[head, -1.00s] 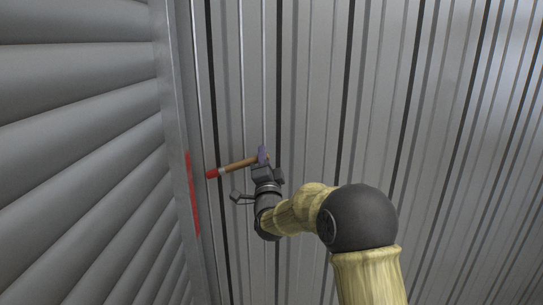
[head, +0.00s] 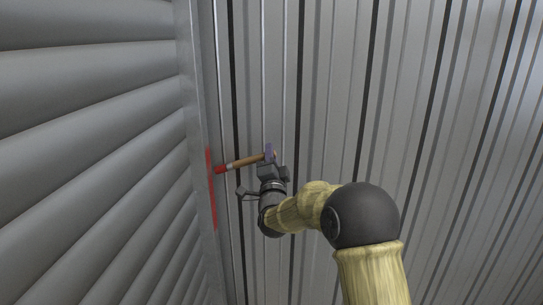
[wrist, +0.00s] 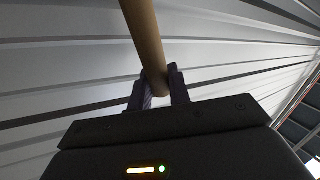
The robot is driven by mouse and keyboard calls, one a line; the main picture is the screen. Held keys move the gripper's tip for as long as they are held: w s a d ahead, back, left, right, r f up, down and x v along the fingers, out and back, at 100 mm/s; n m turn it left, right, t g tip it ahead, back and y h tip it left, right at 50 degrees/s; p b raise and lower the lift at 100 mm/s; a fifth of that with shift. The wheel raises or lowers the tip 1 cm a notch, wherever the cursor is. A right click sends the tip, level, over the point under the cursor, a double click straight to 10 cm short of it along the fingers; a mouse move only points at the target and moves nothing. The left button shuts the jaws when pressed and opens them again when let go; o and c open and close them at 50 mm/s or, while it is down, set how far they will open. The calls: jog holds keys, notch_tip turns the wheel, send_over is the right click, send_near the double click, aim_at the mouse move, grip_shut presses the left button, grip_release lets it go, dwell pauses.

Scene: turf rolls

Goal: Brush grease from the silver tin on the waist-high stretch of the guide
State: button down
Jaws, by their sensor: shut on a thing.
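My gripper (head: 270,156) is shut on the wooden handle of a brush (head: 247,161). The brush points left, and its red end (head: 222,169) is close to the grey upright guide (head: 200,120) in the head view. A red stretch (head: 211,190) runs along the guide's edge, beside and below the brush end. I cannot tell whether the brush touches it. In the wrist view the handle (wrist: 146,45) rises from between the two fingers (wrist: 158,92), and its far end is out of the picture. The silver tin is not in view.
A grey slatted shutter (head: 90,150) fills the left side. A ribbed metal wall (head: 400,100) stands behind and right of my arm. The wrist view shows a darker area with a frame (wrist: 300,115) at the right edge.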

jog(key=shift+a, duration=0.8)
dwell(0.4)
jog(key=shift+d+r, duration=0.1)
jog(key=shift+r, duration=1.45)
jog(key=shift+f+b, duration=0.15)
jog(key=shift+b, duration=0.15)
jog(key=shift+f+b, duration=1.45)
jog(key=shift+b, duration=0.45)
notch_tip(320, 180, down, 3)
jog(key=b, duration=0.3)
jog(key=shift+b, duration=0.4)
jog(key=shift+r, duration=0.1)
